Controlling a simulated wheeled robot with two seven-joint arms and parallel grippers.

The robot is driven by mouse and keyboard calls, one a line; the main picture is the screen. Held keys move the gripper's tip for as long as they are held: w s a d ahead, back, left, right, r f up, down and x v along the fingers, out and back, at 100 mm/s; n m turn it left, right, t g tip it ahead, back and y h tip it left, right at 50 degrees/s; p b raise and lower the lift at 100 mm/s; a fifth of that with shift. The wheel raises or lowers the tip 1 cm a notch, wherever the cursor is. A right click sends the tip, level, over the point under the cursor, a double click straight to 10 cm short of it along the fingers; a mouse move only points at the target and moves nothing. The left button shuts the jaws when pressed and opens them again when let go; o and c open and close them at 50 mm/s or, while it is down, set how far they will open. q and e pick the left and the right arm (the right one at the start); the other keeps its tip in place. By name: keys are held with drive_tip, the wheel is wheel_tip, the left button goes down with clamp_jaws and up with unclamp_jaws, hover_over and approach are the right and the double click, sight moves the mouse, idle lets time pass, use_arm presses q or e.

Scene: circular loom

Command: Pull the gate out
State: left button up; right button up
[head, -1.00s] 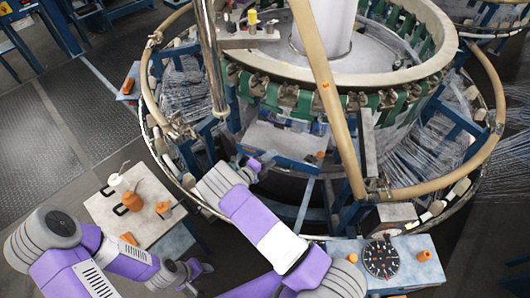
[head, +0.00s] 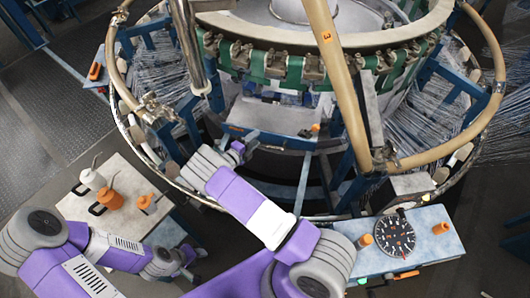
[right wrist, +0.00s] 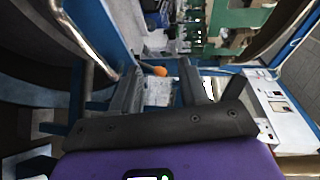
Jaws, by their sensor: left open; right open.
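A pale panel with a blue lower frame (head: 270,116) sits at the front of the loom; I take it to be the gate, but cannot be sure. A small orange knob (head: 315,127) is at its right end, and shows in the right wrist view (right wrist: 155,70). My right gripper (head: 245,146) is just in front of the panel's lower left part. In the right wrist view its open jaws (right wrist: 160,92) have the knob in line between them, farther off. I see no contact. My left gripper (head: 190,262) is low, right of the side table, apart from the loom.
A tan ring (head: 440,148) and a tan slanted post (head: 335,70) surround the loom front. A metal pole (head: 188,45) stands left. A side table (head: 135,175) holds white and orange bottles. A blue bench (head: 440,222) with a black dial (head: 394,235) is at lower right.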

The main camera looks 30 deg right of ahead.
drive_tip(key=b, duration=0.9)
approach(265, 145)
drive_tip(key=w+d+f, duration=0.1)
drive_tip(key=d, duration=0.1)
drive_tip(key=b+x, duration=0.1)
drive_tip(key=x, duration=0.7)
drive_tip(key=shift+f, duration=0.15)
clamp_jaws()
